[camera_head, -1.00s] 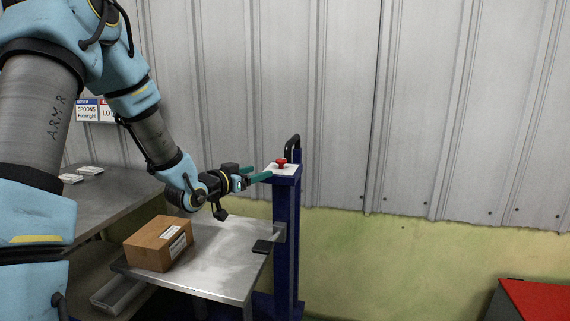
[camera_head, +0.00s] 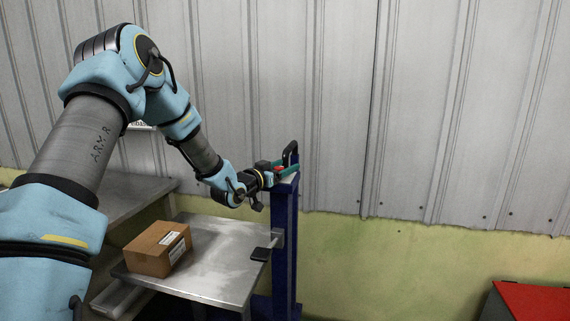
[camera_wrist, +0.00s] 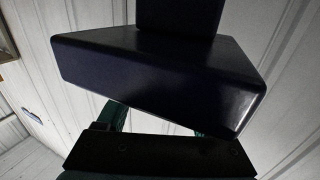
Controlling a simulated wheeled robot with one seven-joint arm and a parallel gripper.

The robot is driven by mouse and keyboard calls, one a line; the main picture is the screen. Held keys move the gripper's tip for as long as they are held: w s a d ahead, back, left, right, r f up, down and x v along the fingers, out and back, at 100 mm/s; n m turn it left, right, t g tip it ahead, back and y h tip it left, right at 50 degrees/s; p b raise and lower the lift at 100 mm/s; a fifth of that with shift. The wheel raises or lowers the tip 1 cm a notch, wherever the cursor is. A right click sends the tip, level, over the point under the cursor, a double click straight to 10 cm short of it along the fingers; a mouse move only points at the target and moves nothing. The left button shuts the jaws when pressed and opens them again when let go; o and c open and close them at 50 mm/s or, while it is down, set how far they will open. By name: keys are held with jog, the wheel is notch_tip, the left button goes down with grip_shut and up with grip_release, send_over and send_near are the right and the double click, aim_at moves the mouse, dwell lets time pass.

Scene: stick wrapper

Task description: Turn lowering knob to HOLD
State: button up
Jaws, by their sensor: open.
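The lowering knob (camera_head: 279,168) is a small red knob on the pale top plate of a dark blue lifter post (camera_head: 283,240). My gripper (camera_head: 285,167), with green fingers, is at the top of the post, close around or beside the knob and partly hiding it. I cannot tell whether the fingers touch the knob. The gripper is open. In the wrist view, parts of the green fingers (camera_wrist: 112,116) show below a large dark block, which hides their tips. The knob is not visible there, and no HOLD marking is readable.
A black handle (camera_head: 291,151) rises behind the plate. A metal platform (camera_head: 215,285) carries a cardboard box (camera_head: 158,249) left of the post, below my arm. A grey table (camera_head: 125,197) stands at the left, and a red-topped box (camera_head: 535,302) at the lower right.

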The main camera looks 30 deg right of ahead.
jog(key=shift+w+d, duration=0.1)
jog(key=shift+d, duration=0.1)
grip_shut()
dwell(0.5)
